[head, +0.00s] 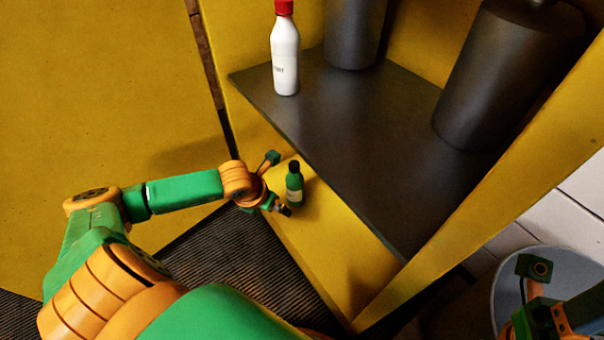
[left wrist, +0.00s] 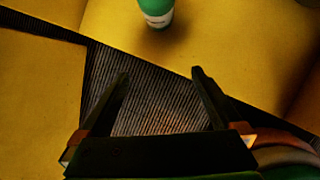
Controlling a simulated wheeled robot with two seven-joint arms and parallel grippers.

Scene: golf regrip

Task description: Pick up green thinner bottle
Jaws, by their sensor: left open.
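The green thinner bottle (head: 294,188) has a dark cap and a pale label. It stands upright on the yellow lower surface, below the dark shelf. My left gripper (head: 287,210) is just to the left of and in front of the bottle in the head view. In the left wrist view the open, empty fingers (left wrist: 160,80) are spread, and the bottle (left wrist: 155,10) is beyond their tips, cut off by the top edge. Part of my right arm shows at the lower right of the head view, but its fingers are out of frame.
A white bottle with a red cap (head: 285,55) stands on the dark shelf (head: 350,130) above. Two dark cylinders (head: 353,30) (head: 500,75) stand there too. A grey bucket (head: 575,262) is at the lower right. A ribbed dark mat (head: 245,265) covers the floor.

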